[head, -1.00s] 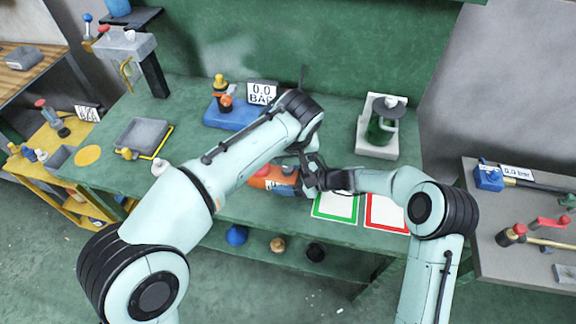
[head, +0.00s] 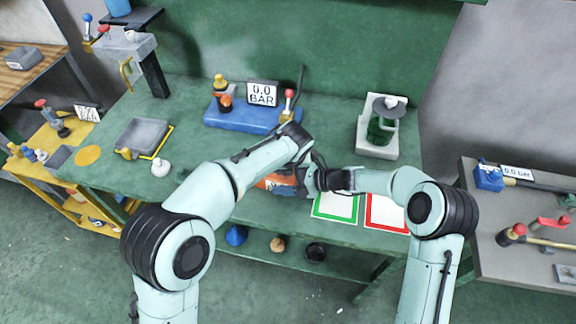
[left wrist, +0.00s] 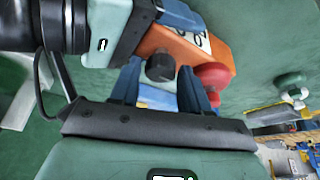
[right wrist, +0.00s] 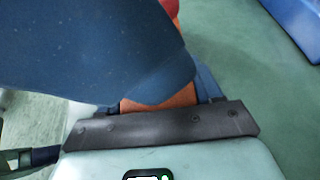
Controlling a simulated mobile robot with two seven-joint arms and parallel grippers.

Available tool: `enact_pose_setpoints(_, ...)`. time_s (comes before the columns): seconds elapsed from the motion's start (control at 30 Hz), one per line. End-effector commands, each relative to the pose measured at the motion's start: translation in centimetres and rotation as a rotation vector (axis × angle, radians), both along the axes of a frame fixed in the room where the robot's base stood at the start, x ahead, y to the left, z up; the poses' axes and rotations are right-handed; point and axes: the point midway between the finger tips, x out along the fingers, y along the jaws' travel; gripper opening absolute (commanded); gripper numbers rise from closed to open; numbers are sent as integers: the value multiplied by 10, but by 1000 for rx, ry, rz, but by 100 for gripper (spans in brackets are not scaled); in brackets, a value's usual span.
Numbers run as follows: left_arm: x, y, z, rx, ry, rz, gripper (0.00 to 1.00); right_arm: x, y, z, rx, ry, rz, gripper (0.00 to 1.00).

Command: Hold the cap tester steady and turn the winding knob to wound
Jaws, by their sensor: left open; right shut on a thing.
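The cap tester (head: 278,181) is an orange block on the green bench, largely covered by my arms in the head view. In the left wrist view its orange body (left wrist: 178,45) shows a white label, a black round knob (left wrist: 160,67) and a red knob (left wrist: 211,75). I cannot tell which knob is the winding knob. My left gripper (left wrist: 160,88) is open, its dark blue fingers on either side of the black knob; contact is unclear. My right gripper (head: 310,181) is shut on the orange body, which also shows in the right wrist view (right wrist: 160,102).
A blue gauge stand (head: 240,117) with a 0.0 BAR display stands behind. A green jar device (head: 380,125) stands at the back right. Green-framed (head: 335,206) and red-framed (head: 387,211) mats lie right of the tester. A grey tray (head: 143,137) is at left.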

Motion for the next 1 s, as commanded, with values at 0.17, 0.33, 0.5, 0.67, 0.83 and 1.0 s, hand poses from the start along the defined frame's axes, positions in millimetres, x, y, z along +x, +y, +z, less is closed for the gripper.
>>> enact_pose_setpoints(0.17,0,0,0,0,0,1,39,0,0,0,0,0,0,20)
enact_pose_setpoints(0.33,0,0,0,0,0,1,4,0,0,0,0,0,0,20)
enact_pose_setpoints(0.5,0,0,1,-1,1,-7,4,0,0,0,0,0,0,20)
enact_pose_setpoints(0.67,0,1,1,-2,3,-47,4,0,0,0,0,0,0,20)
enact_pose_setpoints(0.83,0,2,1,-2,2,-145,4,0,0,0,0,0,-1,20)
enact_pose_setpoints(1.0,0,4,1,-2,3,-285,4,0,0,0,0,-1,-1,20)
